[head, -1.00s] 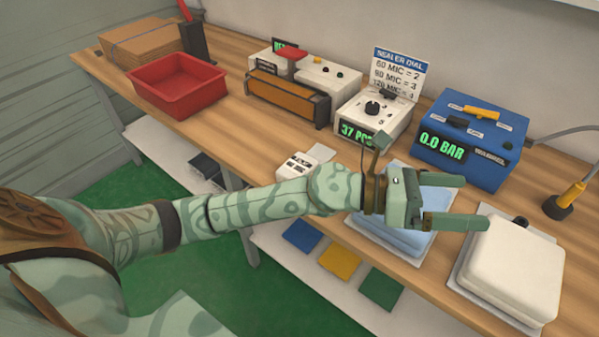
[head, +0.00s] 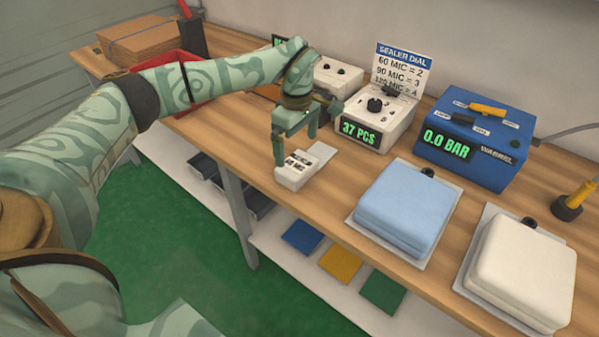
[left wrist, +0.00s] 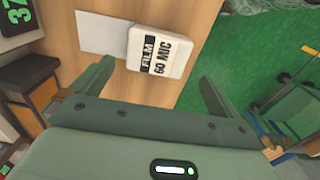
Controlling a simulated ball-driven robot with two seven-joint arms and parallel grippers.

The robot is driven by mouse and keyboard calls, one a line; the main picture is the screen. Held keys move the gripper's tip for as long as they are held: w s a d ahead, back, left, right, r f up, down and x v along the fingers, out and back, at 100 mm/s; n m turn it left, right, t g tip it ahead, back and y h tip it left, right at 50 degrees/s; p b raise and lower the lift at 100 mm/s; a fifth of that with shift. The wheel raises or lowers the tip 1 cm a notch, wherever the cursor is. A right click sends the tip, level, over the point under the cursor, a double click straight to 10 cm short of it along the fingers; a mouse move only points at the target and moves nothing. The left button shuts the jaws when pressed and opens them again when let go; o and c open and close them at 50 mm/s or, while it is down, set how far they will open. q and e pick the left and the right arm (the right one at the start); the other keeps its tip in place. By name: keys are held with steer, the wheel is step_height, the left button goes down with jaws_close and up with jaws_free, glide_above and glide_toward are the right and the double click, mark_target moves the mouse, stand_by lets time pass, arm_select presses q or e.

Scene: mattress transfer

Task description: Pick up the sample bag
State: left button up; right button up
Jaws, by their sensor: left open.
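A flat pale sheet (left wrist: 105,33), which looks like the sample bag, lies on the bench, partly under a white film gauge (left wrist: 157,47) reading "FILM 60 MIC". In the head view, the sheet's edge (head: 323,151) shows behind the gauge (head: 297,170). My left gripper (head: 295,149) points down, open and empty, just above and behind the gauge. Contact cannot be told. My right gripper is out of view.
A counter (head: 372,122) reading "37 PCS" stands behind the gauge, and a blue pressure box (head: 470,140) to its right. Blue (head: 408,205) and white (head: 520,270) pads lie at right. A red tray (head: 195,105) is partly hidden by my left arm.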

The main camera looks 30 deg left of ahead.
mark_target(297, 164)
arm_select(q)
step_height(297, 164, down, 3)
steer(key=shift+b, duration=0.3)
steer(key=f+b, duration=0.1)
steer(key=f, duration=0.1)
steer(key=f+b, duration=0.1)
steer(key=f, duration=0.2)
steer(key=shift+w+a+f, duration=0.15)
steer(key=shift+w, duration=0.05)
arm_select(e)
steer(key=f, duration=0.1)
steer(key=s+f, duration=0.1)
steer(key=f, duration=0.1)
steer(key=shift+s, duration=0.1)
arm_select(q)
steer(key=c, duration=0.8)
